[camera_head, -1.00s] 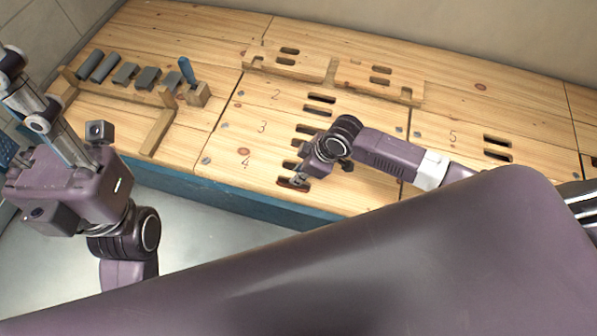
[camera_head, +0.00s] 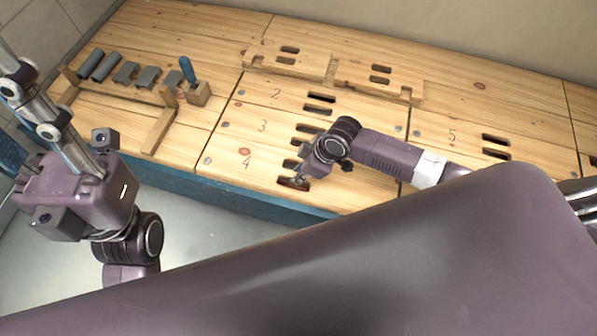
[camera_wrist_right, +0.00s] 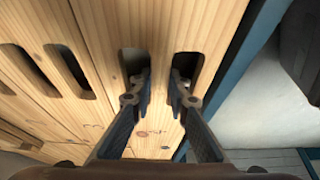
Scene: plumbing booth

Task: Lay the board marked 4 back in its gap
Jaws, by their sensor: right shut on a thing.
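The board marked 4 (camera_head: 262,168) is the front board of the wooden bench, beside the blue edge. It looks about level with its neighbours; any small height difference is too fine to tell. My right gripper (camera_head: 297,180) is at its two slots. In the right wrist view, the fingers of the gripper (camera_wrist_right: 161,78) reach into both slots and are shut on the wood strip between them. The slot bottoms are hidden by the fingers. The board marked 3 (camera_head: 250,124) lies behind it. I do not make out my left gripper's fingers.
The board marked 2 (camera_head: 258,92) lies farther back and the board marked 5 (camera_head: 465,140) to the right. The blue bench edge (camera_head: 215,187) borders open floor.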

